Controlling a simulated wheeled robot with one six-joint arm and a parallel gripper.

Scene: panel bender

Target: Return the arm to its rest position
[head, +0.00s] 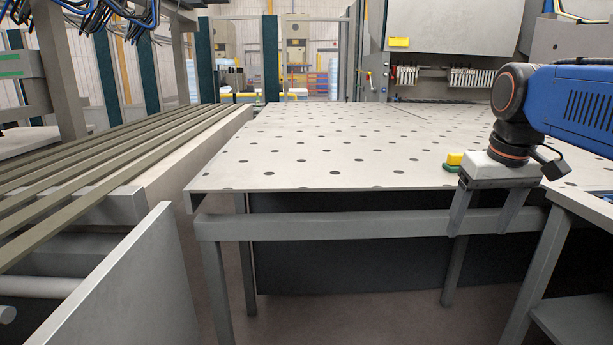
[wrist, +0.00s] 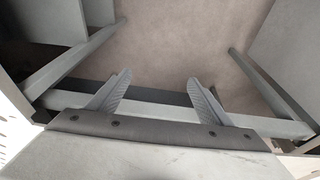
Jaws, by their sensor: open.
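My gripper (head: 482,226) hangs at the right of the head view, at the end of my blue arm. Its two fingers point down and stand apart with nothing between them. They overlap the grey front rail (head: 330,227) of the perforated table in the picture; I cannot tell whether they touch it. In the wrist view my gripper (wrist: 159,80) shows its two ribbed grey fingers spread, with a grey bar and the brown floor (wrist: 170,40) behind them.
The perforated table (head: 300,150) is mostly bare. A grey side table (head: 585,205) stands at the lower right. A slatted conveyor (head: 110,170) and an upright panel (head: 125,290) are at the left.

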